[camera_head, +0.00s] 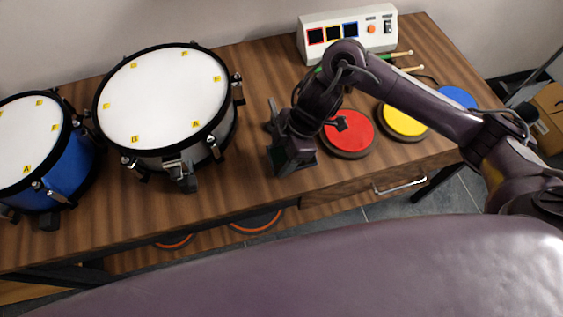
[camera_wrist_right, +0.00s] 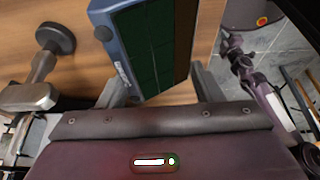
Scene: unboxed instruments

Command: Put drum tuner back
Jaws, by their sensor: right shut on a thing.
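My right gripper (camera_head: 275,138) is over the wooden table, between the white drum and the red pad. In the right wrist view its two fingers (camera_wrist_right: 160,88) are shut on a flat device with a blue-grey edge and a dark green gridded face, which I take to be the drum tuner (camera_wrist_right: 155,45). The device runs out of the top of that view, so its far end is hidden. My left gripper is not in view.
A blue drum (camera_head: 35,145) stands at the left. Right of the gripper are red (camera_head: 349,133), yellow (camera_head: 404,119) and blue (camera_head: 456,97) pads. A white control box (camera_head: 347,33) and drumsticks (camera_head: 400,54) lie behind. Bare wood (camera_head: 245,190) shows near the front edge.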

